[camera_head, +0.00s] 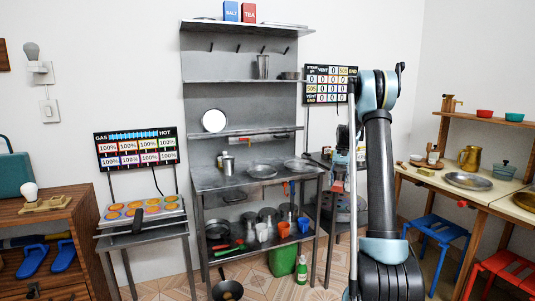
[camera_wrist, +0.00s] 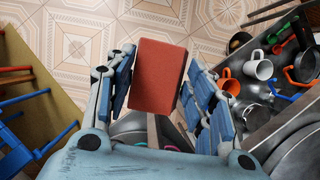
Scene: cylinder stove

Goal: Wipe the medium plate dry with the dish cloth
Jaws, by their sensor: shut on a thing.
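My gripper (camera_wrist: 158,62) is shut on a brick-red rectangular block (camera_wrist: 160,78) in the wrist view. The block could be the folded dish cloth, but I cannot tell for sure. In the head view my gripper (camera_head: 342,155) hangs beside the metal rack, partly behind my arm. A white round plate (camera_head: 214,121) stands upright on the rack's shelf. Two shallow metal dishes, one at the middle (camera_head: 262,171) and one at the right (camera_head: 297,165), lie on the rack's worktop. I cannot tell which one is the medium plate.
A side table (camera_head: 345,185) stands right of the rack, near my gripper. A lower rack shelf holds mugs (camera_wrist: 259,70) and pots. The wooden table (camera_head: 487,196) at right bears another metal dish (camera_head: 468,181), with blue (camera_head: 437,230) and red stools below. The tiled floor (camera_wrist: 85,45) is partly clear.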

